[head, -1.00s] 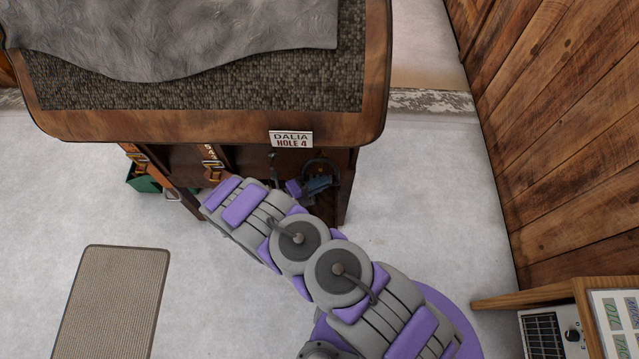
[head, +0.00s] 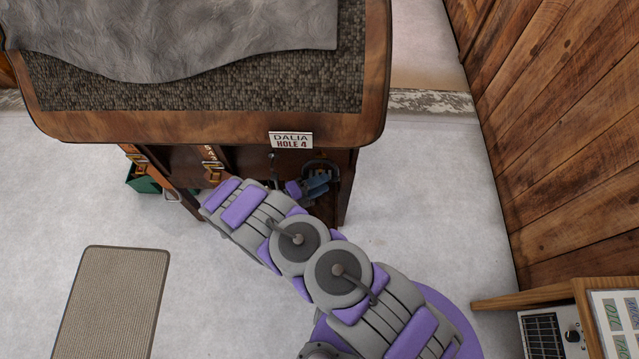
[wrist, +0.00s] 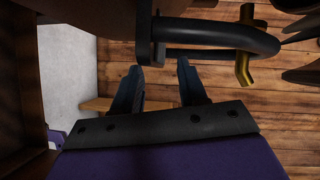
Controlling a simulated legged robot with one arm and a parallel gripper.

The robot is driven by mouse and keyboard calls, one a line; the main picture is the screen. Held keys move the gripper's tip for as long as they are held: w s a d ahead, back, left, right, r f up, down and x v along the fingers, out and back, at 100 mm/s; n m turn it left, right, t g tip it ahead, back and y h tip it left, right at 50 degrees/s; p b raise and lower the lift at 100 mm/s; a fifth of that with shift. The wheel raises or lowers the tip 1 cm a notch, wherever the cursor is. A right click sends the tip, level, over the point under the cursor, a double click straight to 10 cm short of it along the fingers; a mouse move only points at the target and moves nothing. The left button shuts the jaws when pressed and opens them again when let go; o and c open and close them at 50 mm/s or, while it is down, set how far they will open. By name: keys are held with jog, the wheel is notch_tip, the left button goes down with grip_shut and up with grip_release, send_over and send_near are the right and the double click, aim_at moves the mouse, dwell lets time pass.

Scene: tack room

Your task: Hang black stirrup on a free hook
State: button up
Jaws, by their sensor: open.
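My gripper (head: 318,185) is at the front of the wooden cabinet, below the sign, at the right end of its open front. In the wrist view my gripper (wrist: 163,82) is open, its two dark fingers apart with nothing between them. A thick black curved bar (wrist: 225,35) crosses just above the fingertips, apart from them. A dark loop (head: 322,163) shows behind my gripper in the head view. I cannot tell whether these are the black stirrup or a hook. A brass-coloured hook-like piece (wrist: 246,45) is farther right.
The cabinet top (head: 200,125) overhangs its front, with a sign (head: 291,140) on the edge. Straps with brass buckles (head: 212,170) hang to the left, near a silver stirrup (head: 173,196) and a green bin (head: 143,182). A wooden wall (head: 560,130) stands right. The floor between is clear.

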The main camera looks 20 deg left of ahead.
jog(key=p+v, duration=0.2)
jog(key=v, duration=1.5)
jog(key=shift+f, duration=0.15)
jog(key=shift+s+a, duration=0.1)
jog(key=shift+s, duration=0.1)
